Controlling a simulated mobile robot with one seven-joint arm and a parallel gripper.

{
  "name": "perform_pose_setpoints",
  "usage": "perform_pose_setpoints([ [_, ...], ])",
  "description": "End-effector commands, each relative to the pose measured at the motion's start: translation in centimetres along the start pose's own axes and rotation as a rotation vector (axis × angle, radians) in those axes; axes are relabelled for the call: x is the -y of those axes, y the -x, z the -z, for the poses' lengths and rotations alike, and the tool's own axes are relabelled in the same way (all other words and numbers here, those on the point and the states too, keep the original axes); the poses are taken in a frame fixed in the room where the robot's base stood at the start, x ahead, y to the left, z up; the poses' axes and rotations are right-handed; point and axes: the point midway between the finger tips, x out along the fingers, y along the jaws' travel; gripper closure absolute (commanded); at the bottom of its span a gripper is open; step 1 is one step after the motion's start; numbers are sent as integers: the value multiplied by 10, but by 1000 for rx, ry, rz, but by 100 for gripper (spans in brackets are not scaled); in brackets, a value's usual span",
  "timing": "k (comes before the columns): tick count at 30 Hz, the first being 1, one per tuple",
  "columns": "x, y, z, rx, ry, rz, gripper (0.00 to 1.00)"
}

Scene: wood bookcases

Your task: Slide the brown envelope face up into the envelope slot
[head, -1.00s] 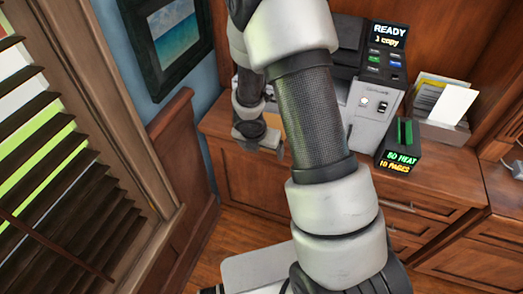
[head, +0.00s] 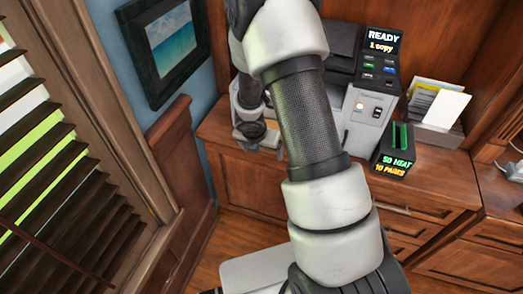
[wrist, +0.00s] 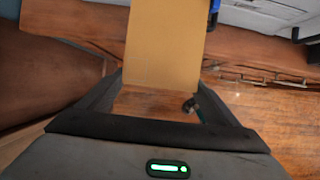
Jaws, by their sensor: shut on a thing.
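The brown envelope (wrist: 165,45) shows in the wrist view as a flat tan sheet reaching away from my gripper (wrist: 160,88), which is shut on it. I cannot tell which face is up. In the head view my gripper (head: 262,140) is by the left end of the wooden counter, left of the copier, partly behind my own arm. No envelope slot can be clearly identified; part of the copier (head: 358,115) is hidden behind my arm.
A black box (head: 393,160) reading "50 HEAT 10 PAGES" stands at the counter's (head: 430,182) front, right of the copier. Behind it is a paper holder (head: 438,135) with papers. A framed picture (head: 168,45) and slatted blinds (head: 45,180) are left. A blue piece (wrist: 214,14) is beside the envelope.

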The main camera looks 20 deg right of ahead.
Motion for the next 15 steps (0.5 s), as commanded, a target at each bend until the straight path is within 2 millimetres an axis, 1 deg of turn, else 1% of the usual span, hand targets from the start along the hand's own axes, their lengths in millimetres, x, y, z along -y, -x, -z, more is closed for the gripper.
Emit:
perform_pose_setpoints([
  [11, 0, -3, -9, 0, -1, 0, 46],
  [12, 0, -4, -8, 0, -1, 0, 9],
  [14, 0, -4, -8, 0, -1, 0, 0],
  [15, 0, -4, -8, 0, -1, 0, 0],
])
